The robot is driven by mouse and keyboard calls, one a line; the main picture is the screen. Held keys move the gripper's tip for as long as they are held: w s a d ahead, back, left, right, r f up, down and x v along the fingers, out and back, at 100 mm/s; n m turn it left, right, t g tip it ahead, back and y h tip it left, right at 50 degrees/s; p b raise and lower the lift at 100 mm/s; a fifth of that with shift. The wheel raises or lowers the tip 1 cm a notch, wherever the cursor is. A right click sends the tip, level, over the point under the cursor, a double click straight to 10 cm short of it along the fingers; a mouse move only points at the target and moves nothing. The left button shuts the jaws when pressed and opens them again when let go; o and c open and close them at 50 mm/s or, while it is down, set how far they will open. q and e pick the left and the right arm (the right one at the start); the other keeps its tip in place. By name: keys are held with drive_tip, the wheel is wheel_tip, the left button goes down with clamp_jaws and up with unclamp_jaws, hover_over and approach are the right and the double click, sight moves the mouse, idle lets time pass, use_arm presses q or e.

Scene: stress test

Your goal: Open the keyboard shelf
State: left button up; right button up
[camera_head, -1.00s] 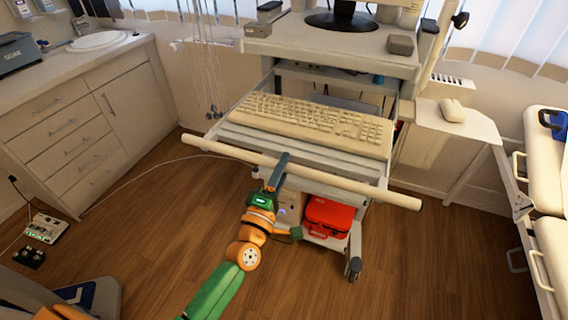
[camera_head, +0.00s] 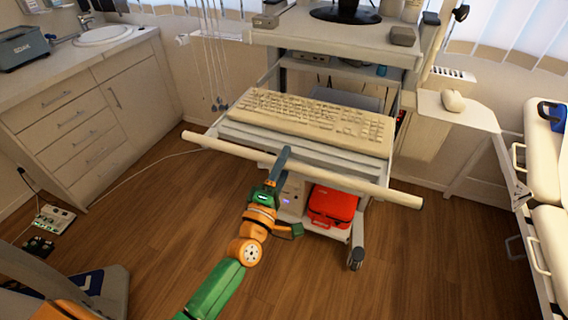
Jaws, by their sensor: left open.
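The keyboard shelf (camera_head: 247,133) is a light pull-out tray on the cart, standing out toward me below the desktop. A beige keyboard (camera_head: 310,120) lies on it. A long pale bar (camera_head: 350,183) runs across the shelf's front edge and sticks out past both sides. My left gripper (camera_head: 283,163) is open at the middle of this bar, with a dark finger crossing in front of it. I cannot tell whether the fingers touch the bar. My right gripper is not in view.
A red case (camera_head: 332,204) sits on the cart's lower shelf, above a caster (camera_head: 356,258). A side table with a mouse (camera_head: 453,101) stands right of the cart. A white bed (camera_head: 550,190) is at the right edge, drawers (camera_head: 75,135) at the left. The wooden floor in front is mostly clear.

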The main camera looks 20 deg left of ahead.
use_arm(q)
drive_tip(key=s+f+b, duration=0.1)
drive_tip(key=s, duration=0.6)
drive_tip(key=shift+f, duration=0.2)
drive_tip(key=shift+a, duration=0.1)
drive_tip(key=s+f+m+g, duration=0.4)
drive_tip(key=f, duration=0.6)
drive_tip(key=s+d+f+m+g+h, duration=0.1)
drive_tip(key=s+f+m+g, duration=0.25)
drive_tip(key=f, duration=0.75)
drive_tip(key=s+f+m+g, duration=0.3)
drive_tip(key=f+m, duration=0.2)
drive_tip(key=f, duration=0.5)
drive_tip(key=s+a+f+m+g+y, duration=0.1)
drive_tip(key=s+f+m+g, duration=0.3)
drive_tip(key=s, duration=0.7)
drive_tip(key=s+a+f+m+g, duration=0.2)
drive_tip(key=s+f+m+g, duration=0.1)
drive_tip(key=s+f, duration=0.5)
drive_tip(key=s+g, duration=0.1)
drive_tip(key=s, duration=0.2)
drive_tip(key=shift+s+a+m+g+y, duration=0.35)
drive_tip(key=shift+s+a+y, duration=0.05)
